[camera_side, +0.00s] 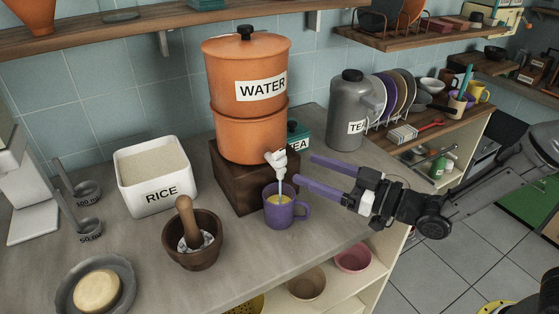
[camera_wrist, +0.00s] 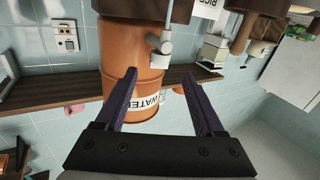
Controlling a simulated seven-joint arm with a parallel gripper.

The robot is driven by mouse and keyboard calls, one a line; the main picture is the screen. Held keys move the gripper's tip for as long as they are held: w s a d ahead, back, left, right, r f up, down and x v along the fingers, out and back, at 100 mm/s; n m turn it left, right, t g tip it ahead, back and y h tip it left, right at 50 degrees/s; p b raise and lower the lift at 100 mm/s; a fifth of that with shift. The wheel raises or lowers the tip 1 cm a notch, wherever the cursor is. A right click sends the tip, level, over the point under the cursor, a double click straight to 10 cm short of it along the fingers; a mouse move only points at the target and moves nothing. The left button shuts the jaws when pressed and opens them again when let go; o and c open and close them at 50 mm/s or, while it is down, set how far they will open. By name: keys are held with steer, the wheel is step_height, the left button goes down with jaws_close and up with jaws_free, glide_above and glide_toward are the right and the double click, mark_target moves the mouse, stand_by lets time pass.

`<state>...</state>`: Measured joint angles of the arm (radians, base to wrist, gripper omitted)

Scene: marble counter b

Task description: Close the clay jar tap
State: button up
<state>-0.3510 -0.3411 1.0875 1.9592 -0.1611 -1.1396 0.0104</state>
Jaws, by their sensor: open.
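The orange clay jar (camera_side: 246,130), labelled WATER, stands on a dark wooden block in the side view. Its white tap (camera_side: 276,158) is low on the front, and a thin pale stream runs from it into a purple mug (camera_side: 278,212) below. My gripper (camera_side: 305,169) is open and empty to the right of the tap, its two purple fingers pointing left at it without touching. In the wrist view, which is upside down, the jar (camera_wrist: 125,55) and tap (camera_wrist: 159,46) show beyond my open fingers (camera_wrist: 160,72). The mug's inside looks yellowish.
A teal TEA box (camera_side: 298,137) is behind the block, and a grey TEA canister (camera_side: 350,105) stands near a plate rack. A mortar with pestle (camera_side: 192,245) and a white RICE bin (camera_side: 155,175) are on the left. The counter's right edge lies below my gripper.

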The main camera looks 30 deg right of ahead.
mark_target(285, 161)
steer(key=x, duration=0.8)
steer(key=shift+w+r, duration=0.1)
jaws_close()
